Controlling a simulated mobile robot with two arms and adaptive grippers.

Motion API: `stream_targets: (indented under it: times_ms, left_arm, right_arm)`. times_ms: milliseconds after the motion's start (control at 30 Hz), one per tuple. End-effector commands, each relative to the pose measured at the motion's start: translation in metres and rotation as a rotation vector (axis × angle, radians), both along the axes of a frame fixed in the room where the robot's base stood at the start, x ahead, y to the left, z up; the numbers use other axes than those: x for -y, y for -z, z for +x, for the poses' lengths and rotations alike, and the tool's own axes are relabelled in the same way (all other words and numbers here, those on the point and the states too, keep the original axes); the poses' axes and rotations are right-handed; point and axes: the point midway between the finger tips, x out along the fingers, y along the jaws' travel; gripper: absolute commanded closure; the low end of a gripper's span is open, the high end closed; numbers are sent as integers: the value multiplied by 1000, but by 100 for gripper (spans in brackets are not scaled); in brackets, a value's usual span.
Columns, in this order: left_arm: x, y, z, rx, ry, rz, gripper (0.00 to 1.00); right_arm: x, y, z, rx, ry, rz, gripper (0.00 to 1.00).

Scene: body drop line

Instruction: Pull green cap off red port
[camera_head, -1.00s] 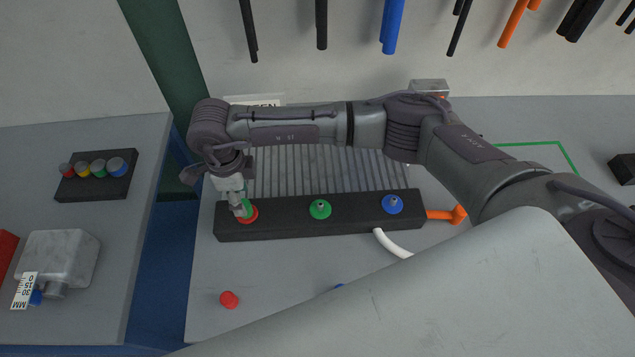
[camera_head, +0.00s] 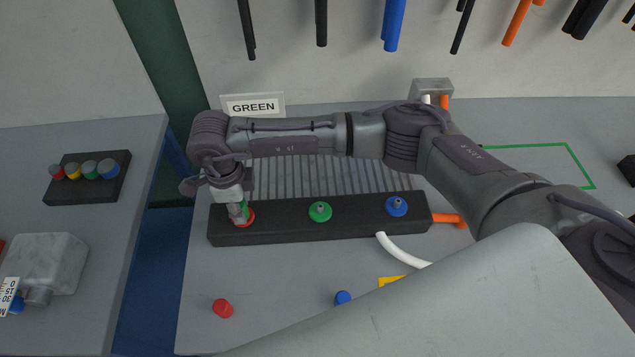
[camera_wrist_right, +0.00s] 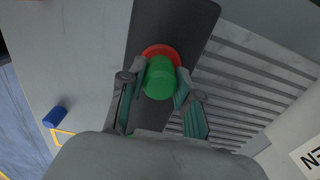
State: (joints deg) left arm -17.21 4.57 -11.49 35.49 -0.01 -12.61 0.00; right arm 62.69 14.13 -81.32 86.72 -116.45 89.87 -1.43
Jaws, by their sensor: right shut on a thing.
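The green cap (camera_wrist_right: 160,78) sits at the red port (camera_wrist_right: 160,50), whose red ring shows around its far side in the right wrist view. In the head view the red port (camera_head: 249,216) is at the left end of the black block (camera_head: 280,232), mostly behind my gripper. My right gripper (camera_head: 240,214) points down over the port. Its two fingers (camera_wrist_right: 153,92) are shut on the green cap, one on each side. Whether the cap is still seated on the port or slightly lifted, I cannot tell. My left gripper is not in view.
A green port (camera_head: 320,211) and a blue port (camera_head: 396,206) are farther right on the block. A red cap (camera_head: 222,308) and a blue cap (camera_head: 343,298) lie on the table in front. A sign reading GREEN (camera_head: 252,106) stands behind.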

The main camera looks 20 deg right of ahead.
Motion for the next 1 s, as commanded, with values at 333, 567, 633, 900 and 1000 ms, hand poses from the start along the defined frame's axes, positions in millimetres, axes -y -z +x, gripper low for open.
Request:
stream_targets:
  times_ms: [333, 567, 633, 900, 1000]
  left_arm:
    - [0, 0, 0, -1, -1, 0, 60]
    - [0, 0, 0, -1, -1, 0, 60]
    - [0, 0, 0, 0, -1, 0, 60]
    - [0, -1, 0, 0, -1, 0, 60]
    - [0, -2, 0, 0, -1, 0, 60]
  right_arm:
    - [0, 0, 0, 0, 0, 0, 100]
    - [0, 0, 0, 0, 0, 0, 100]
    - [0, 0, 0, 0, 0, 0, 100]
    - [0, -5, 0, 1, 0, 0, 100]
    - [0, -6, 0, 1, 0, 0, 100]
